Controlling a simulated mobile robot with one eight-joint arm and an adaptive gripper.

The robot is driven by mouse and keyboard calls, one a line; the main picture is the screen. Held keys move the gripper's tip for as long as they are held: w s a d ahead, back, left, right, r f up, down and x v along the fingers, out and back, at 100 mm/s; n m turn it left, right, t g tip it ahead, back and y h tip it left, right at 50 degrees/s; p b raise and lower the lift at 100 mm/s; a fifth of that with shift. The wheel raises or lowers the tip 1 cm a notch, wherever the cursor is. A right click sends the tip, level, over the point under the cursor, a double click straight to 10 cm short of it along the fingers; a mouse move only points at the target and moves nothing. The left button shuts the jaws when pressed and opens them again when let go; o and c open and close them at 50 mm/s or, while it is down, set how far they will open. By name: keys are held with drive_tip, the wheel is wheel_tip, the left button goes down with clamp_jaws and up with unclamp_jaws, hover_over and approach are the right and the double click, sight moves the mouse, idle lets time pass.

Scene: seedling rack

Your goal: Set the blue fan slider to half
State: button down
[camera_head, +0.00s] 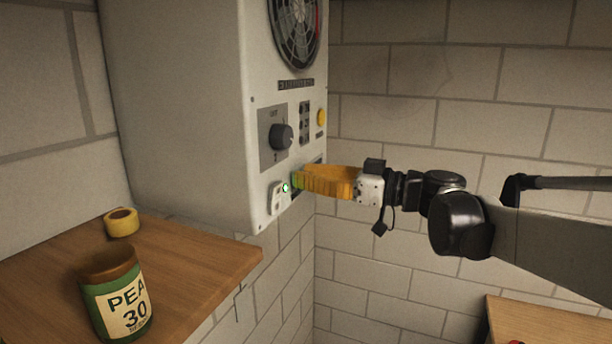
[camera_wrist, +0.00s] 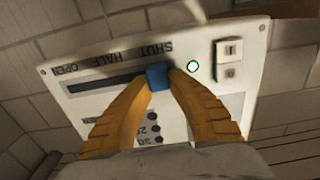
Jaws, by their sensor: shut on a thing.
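The blue fan slider knob (camera_wrist: 157,77) shows in the wrist view at the right end of its dark slot (camera_wrist: 105,84). It is by the SHUT label, with the HALF and OPEN labels further left; the lettering appears upside down. My gripper (camera_wrist: 158,70) has its orange fingers closed on both sides of the knob. In the head view my gripper (camera_head: 298,180) reaches from the right to the lower front of the grey-white cabinet (camera_head: 190,100), and its fingers hide the knob there.
A switch (camera_wrist: 229,60) and a lit green-white lamp (camera_wrist: 193,66) sit beside the slider. The cabinet also carries a dark dial (camera_head: 281,137), a yellow button (camera_head: 321,117) and a fan grille (camera_head: 296,30). A wooden shelf (camera_head: 200,255) holds a PEA 30 can (camera_head: 122,305) and yellow tape (camera_head: 121,222).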

drive_tip(key=w+d+b, duration=0.1)
drive_tip(key=w+d, duration=0.1)
drive_tip(key=w, duration=0.4)
drive_tip(key=c, duration=1.2)
unclamp_jaws()
drive_tip(key=shift+w, duration=0.1)
drive_tip(key=shift+a, duration=0.1)
drive_tip(key=v, duration=1.2)
